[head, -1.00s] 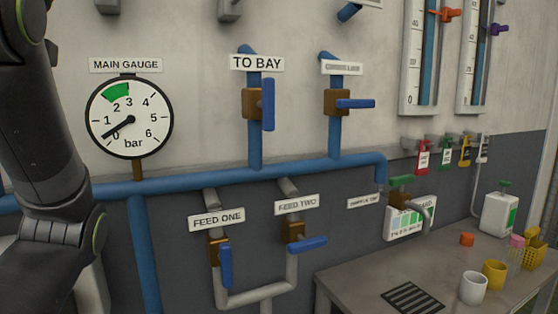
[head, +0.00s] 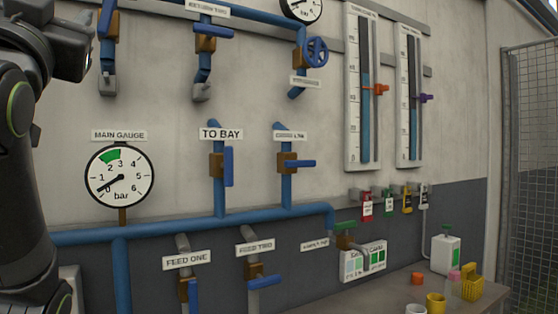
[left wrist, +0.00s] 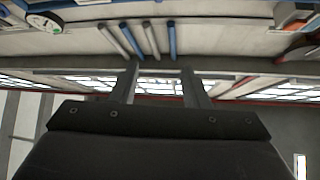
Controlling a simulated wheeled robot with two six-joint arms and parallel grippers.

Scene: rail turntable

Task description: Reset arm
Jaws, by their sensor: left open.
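My left arm rises along the left edge of the head view, with its wrist end (head: 72,45) at the top left, in front of the wall and apart from the valves. In the left wrist view my left gripper (left wrist: 158,72) has its two fingers spread with nothing between them. The fingers point toward blue and grey pipes (left wrist: 150,38), which look some distance off. My right gripper is in neither view.
The wall carries the main gauge (head: 119,175), its needle near 0, and the TO BAY valve (head: 217,166) with its blue lever upright. Two tube gauges (head: 362,95) hang at right.

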